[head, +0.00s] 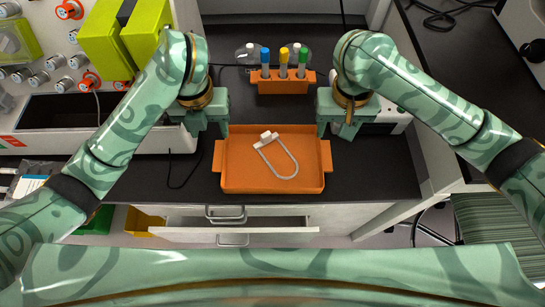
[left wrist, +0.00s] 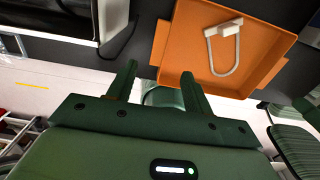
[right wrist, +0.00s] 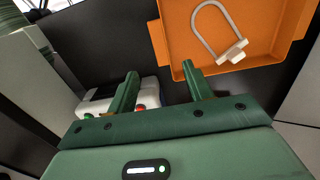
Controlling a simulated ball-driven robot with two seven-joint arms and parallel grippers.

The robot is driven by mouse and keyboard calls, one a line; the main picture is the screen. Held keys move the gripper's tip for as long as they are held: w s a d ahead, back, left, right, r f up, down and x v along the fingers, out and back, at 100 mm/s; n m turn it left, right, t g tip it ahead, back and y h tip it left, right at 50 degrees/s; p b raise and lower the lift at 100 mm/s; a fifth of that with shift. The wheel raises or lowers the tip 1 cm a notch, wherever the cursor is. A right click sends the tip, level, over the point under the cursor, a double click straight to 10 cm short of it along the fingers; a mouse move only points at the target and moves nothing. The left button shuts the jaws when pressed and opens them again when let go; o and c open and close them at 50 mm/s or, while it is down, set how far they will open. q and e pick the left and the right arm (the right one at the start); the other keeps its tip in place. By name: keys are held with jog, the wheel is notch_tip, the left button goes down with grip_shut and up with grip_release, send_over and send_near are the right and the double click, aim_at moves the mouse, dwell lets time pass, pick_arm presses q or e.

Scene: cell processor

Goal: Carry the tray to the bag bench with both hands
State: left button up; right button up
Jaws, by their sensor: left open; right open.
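The orange tray (head: 240,180) lies on the dark counter in the middle of the head view, with a handle tab on its left and right sides. A white U-shaped loop with a small block (head: 277,157) lies in it. My left gripper (head: 208,128) is open and empty above and beyond the tray's left tab. My right gripper (head: 337,130) is open and empty beyond the right tab. The left wrist view shows the tray (left wrist: 180,50) apart from the jaws; the right wrist view shows it too (right wrist: 270,25). I cannot tell which surface is the bag bench.
An orange rack (head: 270,87) with several colour-capped tubes stands behind the tray. A white device (head: 385,118) is partly hidden behind my right gripper. A large white machine (head: 60,115) fills the left. An open drawer (head: 232,223) juts out below the counter. A striped seat (head: 490,220) is at right.

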aim_at(219, 154)
pick_arm(q)
jog(key=f, duration=0.2)
jog(key=shift+w+d+f, duration=0.1)
jog(key=shift+d+f, duration=0.15)
jog(key=shift+f, duration=0.1)
pick_arm(e)
notch_tip(219, 154, down, 3)
jog(key=shift+r, duration=0.1)
pick_arm(q)
jog(key=f, duration=1)
jog(key=shift+a+f, duration=0.1)
jog(key=shift+a, duration=0.15)
pick_arm(e)
notch_tip(219, 154, down, 10)
jog(key=shift+f, duration=0.1)
pick_arm(q)
grip_shut()
pick_arm(e)
grip_shut()
